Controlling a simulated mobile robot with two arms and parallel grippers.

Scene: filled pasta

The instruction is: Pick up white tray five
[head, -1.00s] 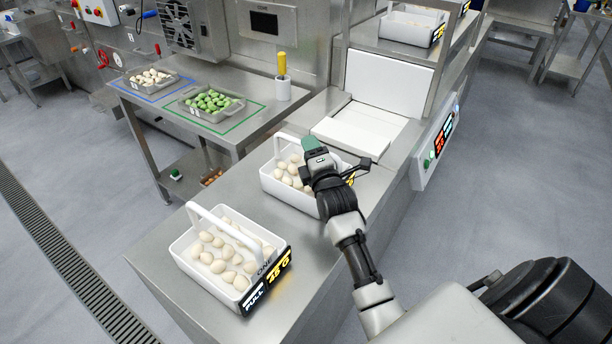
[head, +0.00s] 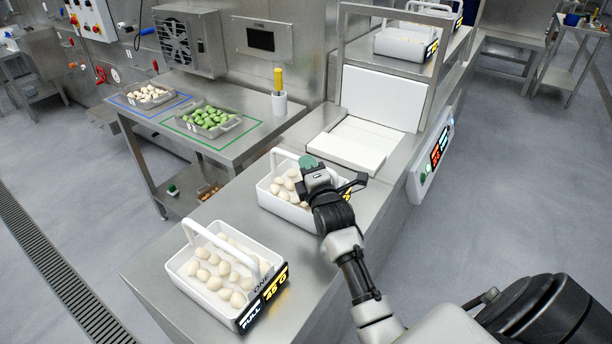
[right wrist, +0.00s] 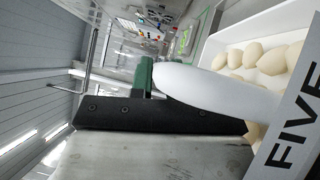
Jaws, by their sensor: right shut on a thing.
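White tray five (head: 268,198) is on the steel counter below the white machine plate, with several pale round pasta pieces inside and a raised carry handle. Its "FIVE" label (right wrist: 297,115) shows in the right wrist view. My right gripper (head: 309,164) is over the tray and shut on its white handle (right wrist: 205,88). My arm hides the tray's front right side in the head view. I cannot tell whether the tray's base touches the counter. My left gripper is not in view.
White tray one (head: 196,298), holding several pasta pieces, stands nearer on the same counter (head: 150,268). A white machine plate (head: 352,146) lies behind tray five. More white trays (head: 402,45) sit on a raised shelf. A side table holds metal pans of white (head: 149,92) and green pasta (head: 208,118).

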